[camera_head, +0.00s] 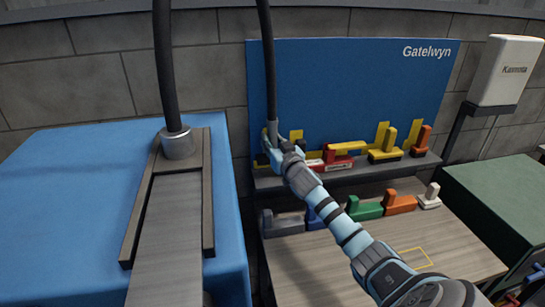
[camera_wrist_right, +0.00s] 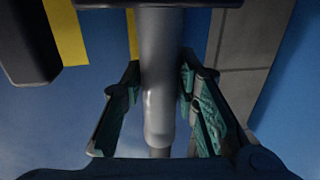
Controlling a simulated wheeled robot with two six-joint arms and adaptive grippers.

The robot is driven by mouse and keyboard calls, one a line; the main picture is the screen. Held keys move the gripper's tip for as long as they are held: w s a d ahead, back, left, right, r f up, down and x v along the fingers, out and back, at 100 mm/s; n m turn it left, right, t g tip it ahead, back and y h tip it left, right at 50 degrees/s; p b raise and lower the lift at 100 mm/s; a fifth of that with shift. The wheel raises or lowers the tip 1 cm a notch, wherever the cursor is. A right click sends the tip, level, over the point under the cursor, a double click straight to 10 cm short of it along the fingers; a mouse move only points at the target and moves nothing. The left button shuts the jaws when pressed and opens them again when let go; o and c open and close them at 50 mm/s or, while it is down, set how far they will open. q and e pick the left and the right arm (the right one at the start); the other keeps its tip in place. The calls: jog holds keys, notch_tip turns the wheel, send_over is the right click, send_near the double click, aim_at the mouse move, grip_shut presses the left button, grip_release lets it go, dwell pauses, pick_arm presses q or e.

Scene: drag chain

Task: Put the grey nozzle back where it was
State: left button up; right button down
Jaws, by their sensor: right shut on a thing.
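The grey nozzle (camera_head: 271,132) hangs upright at the end of a dark hose (camera_head: 266,50) from above, in front of the lower left of the blue board (camera_head: 345,85). My right gripper (camera_head: 272,140) is shut on it. In the right wrist view the nozzle (camera_wrist_right: 160,95) stands between the two fingers (camera_wrist_right: 158,105). The gripper hides part of it in the head view, so whether its lower end touches the shelf (camera_head: 270,183) cannot be told. My left gripper is not in view.
Red (camera_head: 338,160), yellow (camera_head: 385,152) and orange (camera_head: 422,140) pieces stand on the shelf. Grey (camera_head: 282,224), blue, green (camera_head: 366,209), orange and white pieces line the wooden table (camera_head: 310,270). A second hose (camera_head: 167,70) meets a metal fitting over the blue box (camera_head: 75,200) at left.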

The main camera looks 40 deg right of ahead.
jog(key=f, duration=0.1)
jog(key=f+b, duration=0.1)
jog(key=f, duration=0.1)
jog(key=f+b, duration=0.1)
jog(key=f, duration=0.1)
jog(key=shift+s, duration=0.25)
jog(key=shift+w+d+f, duration=0.1)
jog(key=shift+w+f, duration=0.05)
jog(key=shift+w, duration=0.2)
jog(key=shift+s+f, duration=0.1)
jog(key=shift+f, duration=0.15)
jog(key=c, duration=1.2)
grip_release()
jog(key=shift+c, duration=0.2)
jog(key=shift+r, duration=0.15)
jog(key=shift+s, duration=0.3)
jog(key=b+v, duration=0.2)
jog(key=v, duration=1.2)
jog(key=shift+b, duration=0.3)
